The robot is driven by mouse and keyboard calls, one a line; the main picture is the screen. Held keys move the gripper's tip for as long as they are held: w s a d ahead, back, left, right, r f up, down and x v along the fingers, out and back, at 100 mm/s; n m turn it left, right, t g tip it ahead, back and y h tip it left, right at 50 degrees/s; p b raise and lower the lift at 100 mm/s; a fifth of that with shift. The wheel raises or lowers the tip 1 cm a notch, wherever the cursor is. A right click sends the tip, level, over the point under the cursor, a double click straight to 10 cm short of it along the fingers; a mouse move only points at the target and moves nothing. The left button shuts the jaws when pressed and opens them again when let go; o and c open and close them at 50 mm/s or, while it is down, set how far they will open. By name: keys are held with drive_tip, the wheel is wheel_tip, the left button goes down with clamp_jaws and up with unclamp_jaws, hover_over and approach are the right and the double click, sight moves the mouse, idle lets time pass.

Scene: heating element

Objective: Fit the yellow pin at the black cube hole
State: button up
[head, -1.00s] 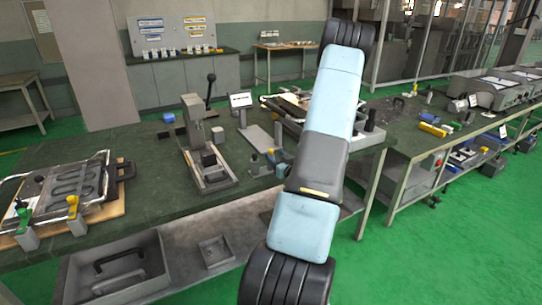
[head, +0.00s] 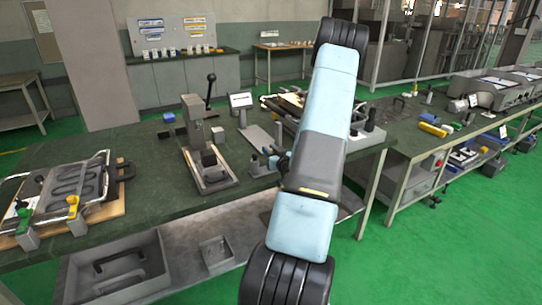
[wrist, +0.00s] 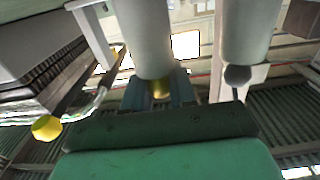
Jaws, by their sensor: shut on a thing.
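In the wrist view, my gripper (wrist: 160,92) has its two grey-blue fingers closed around a small yellow piece, which looks like the yellow pin (wrist: 160,88). Only a short part of the pin shows; its far end is hidden below a pale cylinder. In the head view, my arm covers most of the gripper, and the pin cannot be made out there. A small black cube (head: 208,157) sits on the grey fixture (head: 215,180) on the green bench, left of my arm. Its hole cannot be made out.
A lever press (head: 194,115) stands on that fixture. A framed heating element plate (head: 72,190) with handles lies at the bench's left. In the wrist view, two pale cylinders (wrist: 143,35) stand close to the fingers, and a yellow knob (wrist: 46,127) is at left.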

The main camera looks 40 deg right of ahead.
clamp_jaws()
